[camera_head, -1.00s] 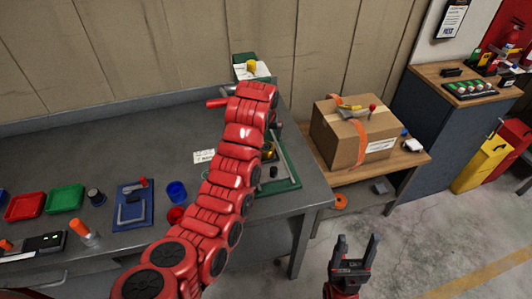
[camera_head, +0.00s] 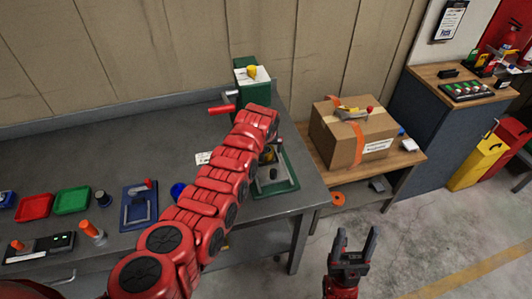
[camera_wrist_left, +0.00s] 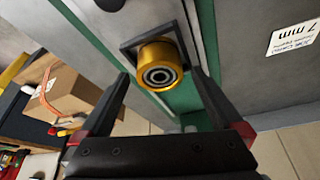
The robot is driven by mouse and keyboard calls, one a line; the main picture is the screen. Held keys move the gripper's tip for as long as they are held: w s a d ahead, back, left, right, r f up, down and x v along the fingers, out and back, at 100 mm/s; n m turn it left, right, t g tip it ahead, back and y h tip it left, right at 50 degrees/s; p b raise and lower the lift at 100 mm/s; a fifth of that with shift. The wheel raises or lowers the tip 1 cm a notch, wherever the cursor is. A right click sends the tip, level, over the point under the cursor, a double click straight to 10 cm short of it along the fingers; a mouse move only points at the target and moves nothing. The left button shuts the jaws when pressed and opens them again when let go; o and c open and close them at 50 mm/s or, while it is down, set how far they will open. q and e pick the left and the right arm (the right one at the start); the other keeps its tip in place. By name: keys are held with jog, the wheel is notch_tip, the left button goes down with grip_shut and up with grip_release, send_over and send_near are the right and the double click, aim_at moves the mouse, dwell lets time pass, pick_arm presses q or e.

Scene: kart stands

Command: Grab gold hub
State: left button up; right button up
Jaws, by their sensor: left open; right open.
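The gold hub (camera_wrist_left: 160,62) is a short gold cylinder with a dark round bore. In the left wrist view it sits on a dark square base on a grey plate with green edging. In the head view, a small gold piece of it (camera_head: 268,153) shows beside my left arm. My left gripper (camera_wrist_left: 160,78) is open, its fingers on either side of the hub, with gaps visible; I cannot tell the exact depth. Its fingers are hidden behind the arm in the head view. My right gripper (camera_head: 357,236) is open and empty, above the floor at lower right.
The green-edged tray (camera_head: 292,181) lies near the bench's right end. A green press with a red handle (camera_head: 222,109) stands behind my left arm. A cardboard box (camera_head: 352,130) sits on a lower table to the right. Trays and tools (camera_head: 138,205) lie on the left bench.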

pick_arm(q)
jog(key=shift+f, duration=0.15)
grip_shut()
dwell(0.5)
